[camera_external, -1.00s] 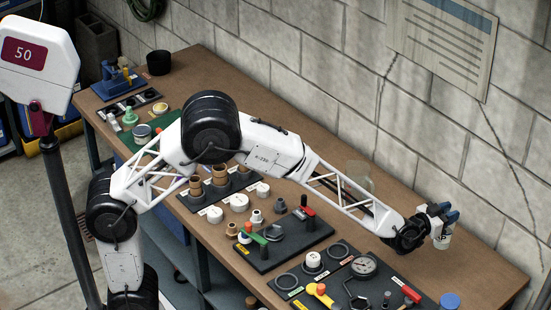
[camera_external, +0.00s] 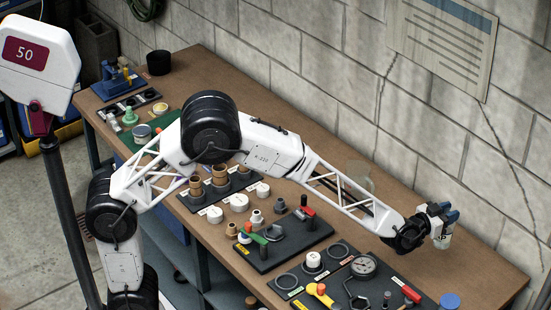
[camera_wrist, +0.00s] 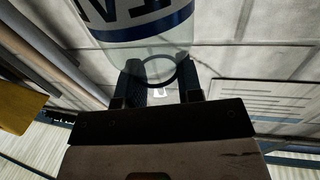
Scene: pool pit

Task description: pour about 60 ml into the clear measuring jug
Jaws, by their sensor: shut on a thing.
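The clear measuring jug (camera_external: 359,173) appears as a faint see-through shape behind my forearm, near the wall. My arm partly hides it, and it is apart from the held container.
The workbench (camera_external: 465,268) runs along the block wall (camera_external: 400,140). Dark panels with a gauge (camera_external: 363,266), valves and a red-handled part (camera_external: 411,294) lie at the front. A blue round cap (camera_external: 449,301) is near the front right edge. Bare wood shows along the wall side.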

